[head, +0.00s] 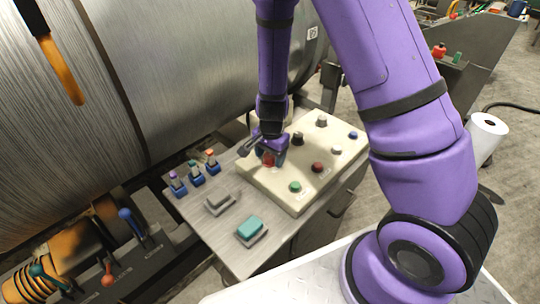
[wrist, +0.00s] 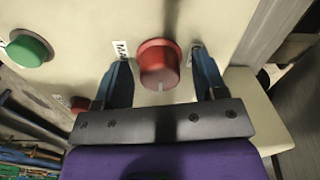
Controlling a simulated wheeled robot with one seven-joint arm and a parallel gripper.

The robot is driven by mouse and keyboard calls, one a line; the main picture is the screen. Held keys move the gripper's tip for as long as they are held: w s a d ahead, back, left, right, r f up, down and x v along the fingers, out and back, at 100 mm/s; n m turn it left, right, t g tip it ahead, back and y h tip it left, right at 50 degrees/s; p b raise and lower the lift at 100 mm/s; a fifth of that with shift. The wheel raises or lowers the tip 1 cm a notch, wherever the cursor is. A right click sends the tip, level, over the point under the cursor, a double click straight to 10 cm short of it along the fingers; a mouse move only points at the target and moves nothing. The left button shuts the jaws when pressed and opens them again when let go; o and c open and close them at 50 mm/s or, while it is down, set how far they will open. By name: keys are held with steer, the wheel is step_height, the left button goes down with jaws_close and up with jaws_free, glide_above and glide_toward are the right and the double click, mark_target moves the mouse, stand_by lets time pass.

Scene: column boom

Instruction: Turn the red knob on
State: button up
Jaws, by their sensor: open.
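The red knob (wrist: 159,62) is round with a pale mark at its lower edge in the wrist view. It sits on a cream control panel (wrist: 228,22). My gripper (wrist: 161,58) is open, with one blue finger on each side of the knob and a visible gap on both sides. I cannot tell how far the fingertips reach along the knob's depth. In the head view my gripper (head: 267,151) is down at the panel's left part, and the knob (head: 268,159) shows only partly beside it.
Switches (head: 197,176) and a teal block (head: 249,228) sit on the grey table to the left. A large metal cylinder (head: 200,60) stands behind.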

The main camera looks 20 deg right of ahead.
step_height(320, 180, up, 11)
steer(key=shift+s+f, duration=0.2)
stand_by(0.3)
steer(key=shift+d, duration=0.1)
step_height(320, 180, up, 10)
steer(key=n+t+y, duration=0.1)
steer(key=n+y, duration=0.1)
steer(key=n, duration=0.1)
glide_above(271, 155)
steer(key=s+d, duration=0.1)
steer(key=s, duration=0.2)
steer(key=s+d+r+n+t+h, duration=0.1)
steer(key=s+r+n, duration=0.3)
steer(key=s+r, duration=0.4)
steer(key=s+d+r+n+t+h, duration=0.1)
steer(key=s+d+r+n, duration=0.3)
steer(key=s+r, duration=0.5)
steer(key=s+t, duration=0.1)
steer(key=s, duration=0.1)
steer(key=shift+s+d+r+t, duration=0.2)
steer(key=shift+s+r+t, duration=0.05)
steer(key=shift+s+t, duration=0.15)
